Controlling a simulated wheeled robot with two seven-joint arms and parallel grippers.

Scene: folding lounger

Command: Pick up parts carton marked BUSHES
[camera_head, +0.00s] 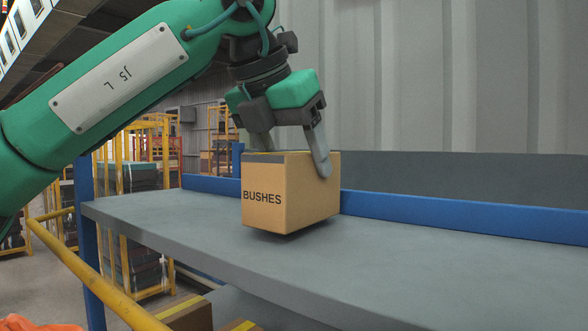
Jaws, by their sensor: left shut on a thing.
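The parts carton marked BUSHES (270,205) is a brown cardboard box with a dark strip along its top edge. It is at the middle of the head view, over the grey shelf top (400,245). A dark shadow lies under it, and it looks slightly raised off the surface. My left gripper (291,158) comes down from above and is shut on the carton. One finger lies against its right side; the other goes behind the top edge and its tip is hidden. My right gripper is not in view.
A blue rail (440,215) runs along the back of the shelf, before a grey corrugated wall. The shelf is clear to the right and left of the carton. A yellow rail (95,275) crosses at lower left. More cartons (188,314) lie below the front edge.

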